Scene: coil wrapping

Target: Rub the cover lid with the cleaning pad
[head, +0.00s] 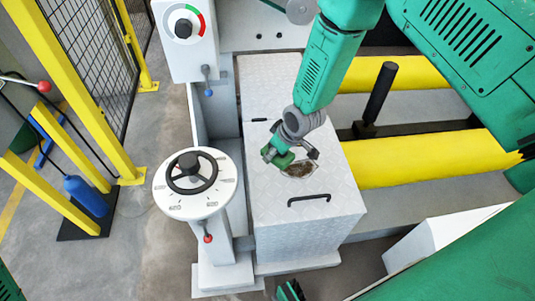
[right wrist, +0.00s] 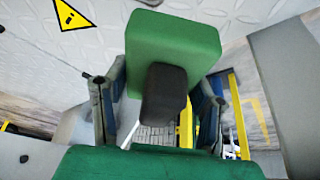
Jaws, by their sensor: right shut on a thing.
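The cover lid (head: 323,187) is the pale diamond-plate top of a box in the middle of the head view, with black handles. A brown smudge (head: 301,170) shows on it. My right gripper (head: 290,158) is over the lid beside the smudge, shut on the cleaning pad (head: 280,160). In the right wrist view, the green pad (right wrist: 172,40) has a dark handle (right wrist: 163,95) between the fingers, and pale diamond plate lies beyond. I cannot tell whether the pad touches the lid. A small dark green part at the bottom edge (head: 290,291) may be my left gripper; its jaws are unclear.
A white dial post with a black handwheel (head: 191,171) stands left of the box. A control panel (head: 186,32) is behind it. Yellow rollers (head: 420,158) and a black upright rod (head: 378,93) lie to the right. Yellow fence posts (head: 85,100) stand at the left.

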